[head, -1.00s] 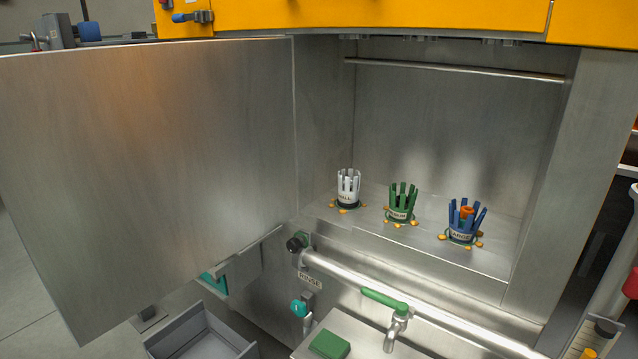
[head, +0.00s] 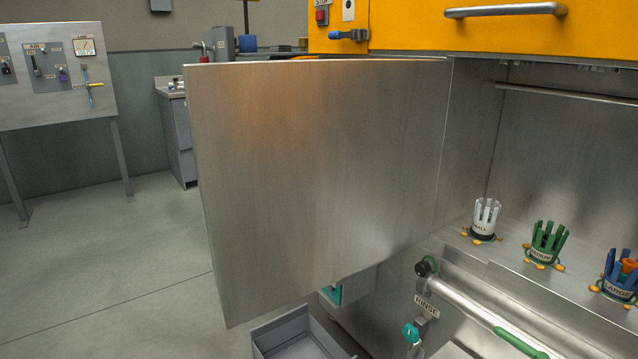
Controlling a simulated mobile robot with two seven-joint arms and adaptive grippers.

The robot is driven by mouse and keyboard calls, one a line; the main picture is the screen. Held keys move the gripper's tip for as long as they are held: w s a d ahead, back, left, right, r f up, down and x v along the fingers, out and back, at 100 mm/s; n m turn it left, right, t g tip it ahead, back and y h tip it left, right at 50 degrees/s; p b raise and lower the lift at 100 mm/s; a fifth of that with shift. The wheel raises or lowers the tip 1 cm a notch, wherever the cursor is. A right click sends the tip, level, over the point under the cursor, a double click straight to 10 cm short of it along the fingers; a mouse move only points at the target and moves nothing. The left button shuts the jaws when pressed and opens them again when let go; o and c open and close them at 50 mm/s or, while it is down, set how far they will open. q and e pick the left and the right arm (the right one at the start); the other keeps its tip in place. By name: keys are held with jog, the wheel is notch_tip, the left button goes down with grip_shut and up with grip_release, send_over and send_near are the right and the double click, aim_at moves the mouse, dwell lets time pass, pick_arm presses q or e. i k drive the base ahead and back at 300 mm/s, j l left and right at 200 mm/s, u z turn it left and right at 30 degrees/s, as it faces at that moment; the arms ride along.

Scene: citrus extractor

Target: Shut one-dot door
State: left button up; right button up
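A large flat metal door (head: 315,170) stands swung open, hinged on its right at the steel cabinet's left side. Its inner face is toward me, and no dots show on this face. Whether it is the one-dot door I cannot tell. Behind its hinge edge, the cabinet's open bay holds a white cup (head: 485,218), a green cup (head: 546,242) and a blue cup (head: 619,276) on a steel ledge. Neither of my grippers is in view.
Below the door is an open grey bin (head: 300,335). A rail with a RINSE label (head: 426,306) runs along the cabinet front. Orange panels with a handle (head: 506,10) are above. A control panel (head: 55,75) stands far left. The floor (head: 110,270) left of the door is clear.

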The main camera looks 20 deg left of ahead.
aim_at(312, 174)
jog(key=j+z, duration=0.15)
jog(key=j, duration=0.25)
jog(key=k+j+z, duration=0.15)
jog(key=j, duration=0.2)
jog(key=k+j+z, duration=0.1)
jog(key=j, duration=0.25)
jog(key=j+z, duration=0.3)
jog(key=j, duration=0.25)
jog(key=k+j+z, duration=0.1)
jog(key=j+z, duration=0.15)
jog(key=j, duration=0.3)
jog(key=i+j+z, duration=0.15)
jog(key=j, duration=0.2)
jog(key=j+z, duration=0.2)
jog(key=j, duration=0.15)
jog(key=i+j+z, duration=0.15)
jog(key=j, duration=0.25)
jog(key=i+j, duration=0.1)
jog(key=j, duration=0.5)
jog(key=i+z, duration=0.05)
